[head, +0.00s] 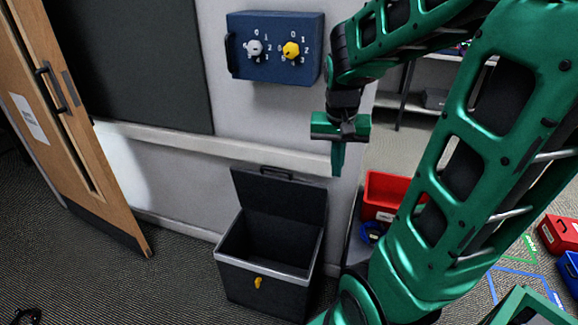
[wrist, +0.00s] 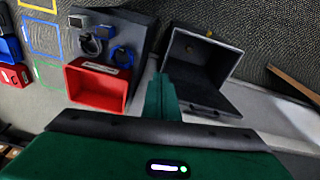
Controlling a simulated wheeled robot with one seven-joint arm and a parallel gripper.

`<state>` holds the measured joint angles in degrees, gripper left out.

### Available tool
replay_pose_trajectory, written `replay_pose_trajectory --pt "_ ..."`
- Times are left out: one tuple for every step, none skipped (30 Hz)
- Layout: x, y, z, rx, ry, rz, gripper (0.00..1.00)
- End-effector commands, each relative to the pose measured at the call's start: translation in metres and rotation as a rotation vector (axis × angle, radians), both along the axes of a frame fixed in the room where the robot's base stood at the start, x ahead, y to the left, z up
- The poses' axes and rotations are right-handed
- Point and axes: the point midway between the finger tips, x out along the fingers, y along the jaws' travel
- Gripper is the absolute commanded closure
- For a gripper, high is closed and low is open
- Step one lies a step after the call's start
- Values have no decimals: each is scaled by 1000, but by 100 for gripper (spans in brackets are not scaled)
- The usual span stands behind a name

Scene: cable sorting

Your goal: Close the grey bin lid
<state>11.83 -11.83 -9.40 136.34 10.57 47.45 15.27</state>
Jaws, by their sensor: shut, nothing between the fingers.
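The grey bin (head: 268,265) stands on the floor against the wall in the head view. Its lid (head: 280,192) is open, tilted up and back toward the wall, with a handle on its top edge. A yellow latch (head: 258,283) shows on the bin's front. My gripper (head: 338,172) is shut and empty, pointing down, above and to the right of the lid and apart from it. In the wrist view the fingers (wrist: 161,80) show beside the open bin (wrist: 203,52) and its lid (wrist: 205,95), the bin's inside visible.
A red bin (head: 385,192) and a blue cable coil (head: 371,232) sit right of the grey bin. A blue panel with two knobs (head: 275,47) hangs on the wall above. A wooden door (head: 75,120) stands at left. Floor before the bin's left side is clear.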

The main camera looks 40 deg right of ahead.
Motion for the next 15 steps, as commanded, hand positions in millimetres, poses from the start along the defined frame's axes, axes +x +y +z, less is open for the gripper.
replay_pose_trajectory --pt "24 -6 -5 -15 -12 -27 100" --pt "38 -10 -8 -24 -24 -46 100" --pt "56 -14 -12 -35 -40 -70 100" --pt "70 -17 -16 -43 -53 -88 100" --pt "84 -20 -20 -49 -66 -104 100" --pt "102 -23 -25 -58 -84 -128 100" --pt "116 -25 -30 -63 -98 -144 100" --pt "130 -27 -35 -67 -112 -161 100" --pt "148 -29 -41 -73 -130 -182 100" --pt "160 -30 -47 -76 -145 -197 100" --pt "173 -31 -52 -78 -159 -211 100" --pt "188 -33 -59 -80 -177 -230 100" --pt "198 -33 -64 -80 -189 -244 100" --pt "208 -34 -69 -81 -202 -255 100" --pt "219 -34 -75 -80 -214 -270 100"
